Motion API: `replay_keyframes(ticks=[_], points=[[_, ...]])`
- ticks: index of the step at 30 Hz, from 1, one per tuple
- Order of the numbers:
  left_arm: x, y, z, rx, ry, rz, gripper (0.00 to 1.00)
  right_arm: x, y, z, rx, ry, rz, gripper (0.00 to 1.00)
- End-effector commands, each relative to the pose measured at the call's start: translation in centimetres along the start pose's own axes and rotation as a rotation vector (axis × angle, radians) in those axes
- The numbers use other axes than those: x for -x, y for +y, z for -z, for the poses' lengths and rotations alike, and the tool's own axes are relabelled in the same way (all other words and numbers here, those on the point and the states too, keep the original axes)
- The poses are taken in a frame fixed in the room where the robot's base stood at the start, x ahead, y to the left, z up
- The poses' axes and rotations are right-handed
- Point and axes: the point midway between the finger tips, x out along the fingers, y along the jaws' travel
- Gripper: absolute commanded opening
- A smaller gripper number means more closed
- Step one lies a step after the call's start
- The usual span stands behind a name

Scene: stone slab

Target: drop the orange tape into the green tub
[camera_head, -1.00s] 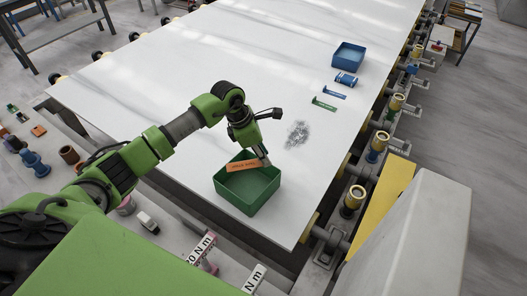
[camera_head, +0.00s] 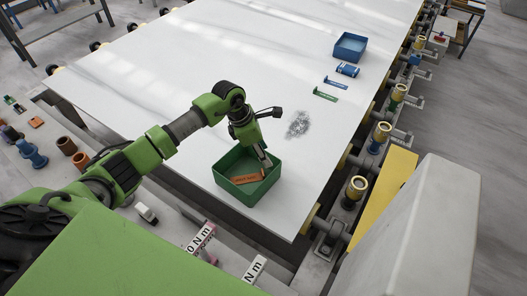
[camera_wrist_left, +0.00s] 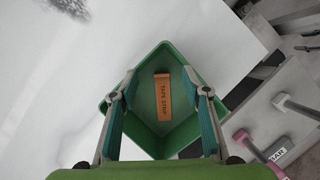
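The orange tape (camera_head: 246,179) is a flat strip with dark lettering, inside the green tub (camera_head: 252,196). In the left wrist view the tape (camera_wrist_left: 162,97) lies within the walls of the tub (camera_wrist_left: 150,148), apart from both fingers' tips as far as I can see. I cannot tell whether it lies flat on the floor or leans on a wall. My left gripper (camera_head: 266,164) is over the tub. In its wrist view the fingers (camera_wrist_left: 161,78) are spread wide with nothing clamped between them. My right gripper is not in view.
The tub stands on the white stone slab (camera_head: 200,62) near its front corner. A blue bin (camera_head: 350,46), a blue item (camera_head: 347,70), a blue strip (camera_head: 335,82) and a green strip (camera_head: 325,95) are farther back. Rollers (camera_head: 357,187) line the slab's right edge.

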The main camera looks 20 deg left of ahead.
Motion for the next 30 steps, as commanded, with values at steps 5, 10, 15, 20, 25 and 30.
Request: replay_keyframes(ticks=[5, 10, 15, 20, 25, 30], points=[[0.1, 0.0, 0.0, 0.0, 0.0, -0.001, 0.43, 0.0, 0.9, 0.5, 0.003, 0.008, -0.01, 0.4], [1.7, 0.2, 0.0, -0.002, -0.001, -0.005, 0.43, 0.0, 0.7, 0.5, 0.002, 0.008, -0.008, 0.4], [5.2, 0.2, 0.0, -0.003, -0.001, -0.006, 0.43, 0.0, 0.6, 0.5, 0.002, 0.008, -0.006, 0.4], [8.6, 0.2, 0.0, -0.002, -0.001, -0.004, 0.43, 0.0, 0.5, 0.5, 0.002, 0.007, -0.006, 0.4], [11.0, 0.1, 0.0, 0.0, 0.0, -0.002, 0.43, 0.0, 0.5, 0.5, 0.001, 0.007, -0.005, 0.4], [12.0, 0.0, 0.0, 0.0, 0.0, 0.0, 0.43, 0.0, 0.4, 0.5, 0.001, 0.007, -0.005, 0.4]])
